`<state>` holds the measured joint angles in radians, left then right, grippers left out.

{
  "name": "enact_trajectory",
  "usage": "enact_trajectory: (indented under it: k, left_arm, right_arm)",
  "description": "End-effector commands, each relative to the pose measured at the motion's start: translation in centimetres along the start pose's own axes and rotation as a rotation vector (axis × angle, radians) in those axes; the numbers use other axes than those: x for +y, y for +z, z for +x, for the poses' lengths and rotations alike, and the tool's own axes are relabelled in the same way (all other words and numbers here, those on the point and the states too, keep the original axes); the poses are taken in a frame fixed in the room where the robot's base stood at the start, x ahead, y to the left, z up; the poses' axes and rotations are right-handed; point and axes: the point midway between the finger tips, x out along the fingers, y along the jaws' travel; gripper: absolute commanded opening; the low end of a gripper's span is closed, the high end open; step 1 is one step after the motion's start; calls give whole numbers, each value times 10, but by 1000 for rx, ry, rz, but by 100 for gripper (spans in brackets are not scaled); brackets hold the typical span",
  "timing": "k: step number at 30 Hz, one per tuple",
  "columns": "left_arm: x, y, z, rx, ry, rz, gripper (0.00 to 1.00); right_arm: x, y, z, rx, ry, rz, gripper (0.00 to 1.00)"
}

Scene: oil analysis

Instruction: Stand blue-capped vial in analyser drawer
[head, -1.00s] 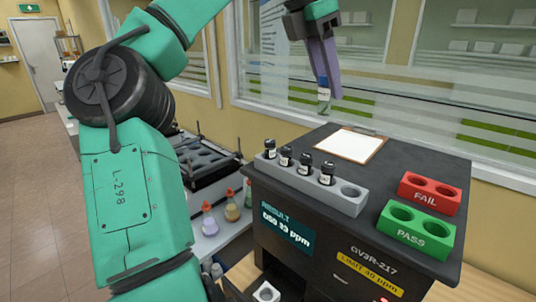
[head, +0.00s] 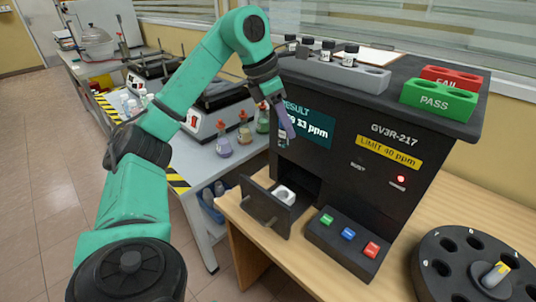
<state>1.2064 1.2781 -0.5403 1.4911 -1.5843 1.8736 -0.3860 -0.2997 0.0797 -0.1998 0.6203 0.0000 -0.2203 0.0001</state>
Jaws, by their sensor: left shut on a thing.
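My left gripper (head: 285,126) points down in front of the analyser's dark face, beside the result screen. It is shut on a small vial (head: 282,139), held roughly upright; the fingers hide part of it and its cap is hard to make out. The analyser (head: 350,130) is a large dark box. Its drawer (head: 265,209) is pulled open low at the front left, with a white holder (head: 285,193) with a round socket inside. The vial is above the drawer, clear of it. My right gripper is not in view.
A grey rack (head: 335,72) with several black-capped vials stands on the analyser, beside green PASS (head: 438,100) and red FAIL (head: 452,77) blocks. A button panel (head: 346,240) sits right of the drawer. A round black carousel (head: 440,270) stands at bottom right. Bottles stand on the left bench.

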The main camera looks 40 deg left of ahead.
Motion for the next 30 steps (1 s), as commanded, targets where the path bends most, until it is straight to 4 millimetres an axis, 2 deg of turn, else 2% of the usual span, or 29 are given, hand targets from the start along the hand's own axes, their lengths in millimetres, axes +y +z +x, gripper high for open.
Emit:
enact_trajectory:
  k: [4,9,15,19,24,30]
  left_arm:
    - [-1,-11,32,7,-4,6,0]
    - [-1,-34,85,8,-5,4,0]
    - [-2,-54,135,4,-6,4,0]
    - [-2,-60,151,2,-5,5,0]
    - [-2,-73,181,3,-6,5,0]
    - [-2,-74,185,-1,-6,5,0]
  right_arm:
    - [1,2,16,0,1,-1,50]
    - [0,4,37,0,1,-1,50]
    - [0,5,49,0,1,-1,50]
    - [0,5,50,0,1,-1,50]
    - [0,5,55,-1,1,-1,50]
    - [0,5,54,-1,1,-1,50]
